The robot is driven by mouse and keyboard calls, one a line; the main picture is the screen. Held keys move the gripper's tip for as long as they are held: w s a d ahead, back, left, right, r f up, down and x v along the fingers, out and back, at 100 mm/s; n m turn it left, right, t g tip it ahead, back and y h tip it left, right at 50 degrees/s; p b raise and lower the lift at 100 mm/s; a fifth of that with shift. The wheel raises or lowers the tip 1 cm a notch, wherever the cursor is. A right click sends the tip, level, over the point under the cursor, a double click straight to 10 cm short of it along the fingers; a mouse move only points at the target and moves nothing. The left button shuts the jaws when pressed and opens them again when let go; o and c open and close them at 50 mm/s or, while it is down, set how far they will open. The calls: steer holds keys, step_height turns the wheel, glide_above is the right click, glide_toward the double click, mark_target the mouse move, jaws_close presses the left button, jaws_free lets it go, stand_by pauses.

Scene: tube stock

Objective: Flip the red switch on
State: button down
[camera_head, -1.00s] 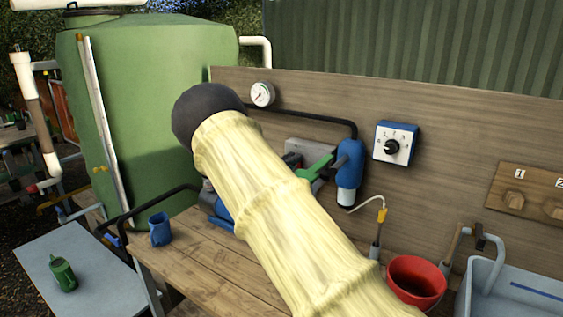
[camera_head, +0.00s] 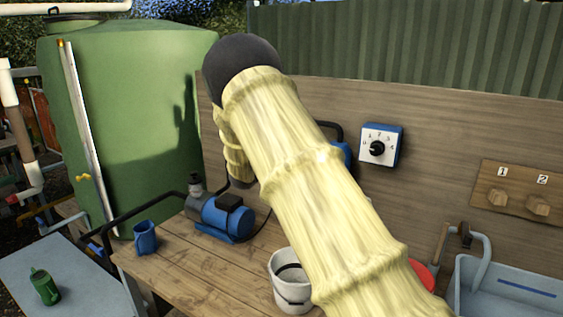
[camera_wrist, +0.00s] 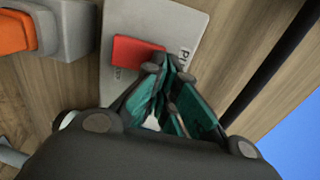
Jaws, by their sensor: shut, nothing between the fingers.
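The red switch (camera_wrist: 137,51) sits on a light grey plate (camera_wrist: 184,24) with partly hidden lettering, on the wooden board, in the wrist view. My gripper (camera_wrist: 157,66) is shut and empty, its teal fingers drawn together. The fingertips overlap the lower right edge of the switch in the picture. I cannot tell whether they touch it. Which way the switch is set is unclear. In the head view my sleeved arm hides the switch, its plate and my gripper.
An orange part (camera_wrist: 14,32) on a grey box sits left of the plate. A dark pipe (camera_wrist: 275,60) runs to the right. The head view shows a blue pump (camera_head: 226,217), a white bucket (camera_head: 291,282) and a blue mug (camera_head: 145,238) on the bench, and a dial box (camera_head: 381,145) on the board.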

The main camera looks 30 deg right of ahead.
steer(key=r+b+v, duration=0.1)
steer(key=b+v, duration=0.2)
steer(key=v, duration=1)
steer(key=shift+b, duration=0.4)
